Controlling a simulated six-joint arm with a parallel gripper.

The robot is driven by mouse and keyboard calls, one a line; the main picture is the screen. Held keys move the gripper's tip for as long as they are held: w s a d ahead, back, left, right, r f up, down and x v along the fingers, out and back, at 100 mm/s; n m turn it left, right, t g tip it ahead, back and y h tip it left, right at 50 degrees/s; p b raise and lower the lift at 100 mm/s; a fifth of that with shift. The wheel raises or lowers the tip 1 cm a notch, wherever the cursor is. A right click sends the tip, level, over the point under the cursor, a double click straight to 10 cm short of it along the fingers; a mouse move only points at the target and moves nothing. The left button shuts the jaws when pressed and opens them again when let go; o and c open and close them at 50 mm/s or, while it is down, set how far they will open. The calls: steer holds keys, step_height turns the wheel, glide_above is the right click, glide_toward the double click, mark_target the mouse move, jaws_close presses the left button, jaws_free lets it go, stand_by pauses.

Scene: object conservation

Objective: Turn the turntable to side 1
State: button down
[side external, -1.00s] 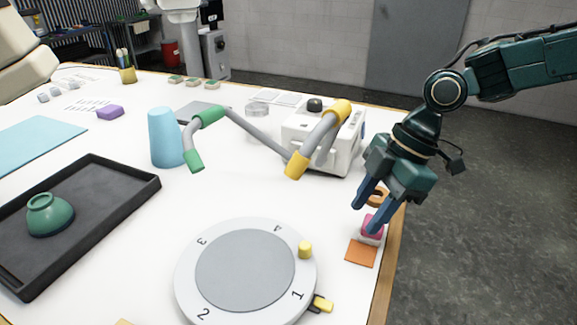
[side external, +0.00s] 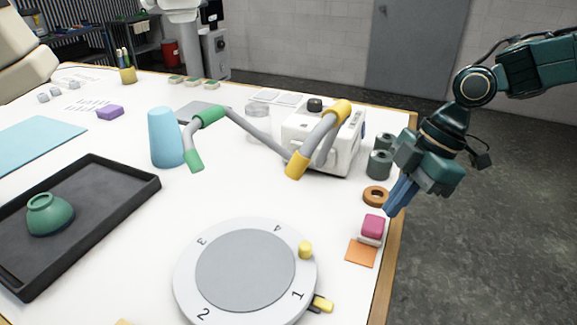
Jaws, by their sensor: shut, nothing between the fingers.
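The turntable (side external: 190,290) lies at the front middle of the table, a pale round rim with a grey disc (side external: 245,270) in its centre. Its rim carries the numbers 1, 2, 3 and 4. A yellow knob (side external: 305,249) stands on the right part of the rim. A yellow pointer (side external: 322,304) sits just outside the rim at lower right, and the number 1 is beside it. My gripper (side external: 391,211) is at the right table edge, blue fingers together and empty, above and right of the turntable and apart from it.
A pink block (side external: 373,226) on a white base and an orange square (side external: 361,253) are near my fingers, with an orange ring (side external: 376,196) behind. Jointed lamp-like arms (side external: 250,130) and a white machine (side external: 315,140) stand further back. A black tray (side external: 120,180) holds a green bowl (side external: 50,214).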

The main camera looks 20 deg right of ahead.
steer(key=s+d+r+m+t+h, duration=0.2)
steer(key=s+d+r+m, duration=0.2)
steer(key=s+d+m, duration=0.3)
steer(key=s+d+r+m+t+h, duration=0.2)
steer(key=s+d+r+m, duration=0.3)
steer(key=s+d, duration=0.25)
steer(key=w+a+r+n+g, duration=0.1)
steer(key=w+a+n+g, duration=0.1)
steer(key=w+a+n, duration=1.05)
steer(key=s+a+f+n, duration=0.2)
steer(key=a+f+n, duration=0.1)
steer(key=a+n, duration=0.4)
steer(key=s+a+f+n+h, duration=0.1)
steer(key=a+n, duration=0.6)
steer(key=a, duration=0.7)
steer(key=shift+s+f+h, duration=0.3)
steer(key=shift+s+f, duration=0.4)
steer(key=shift+f, duration=0.2)
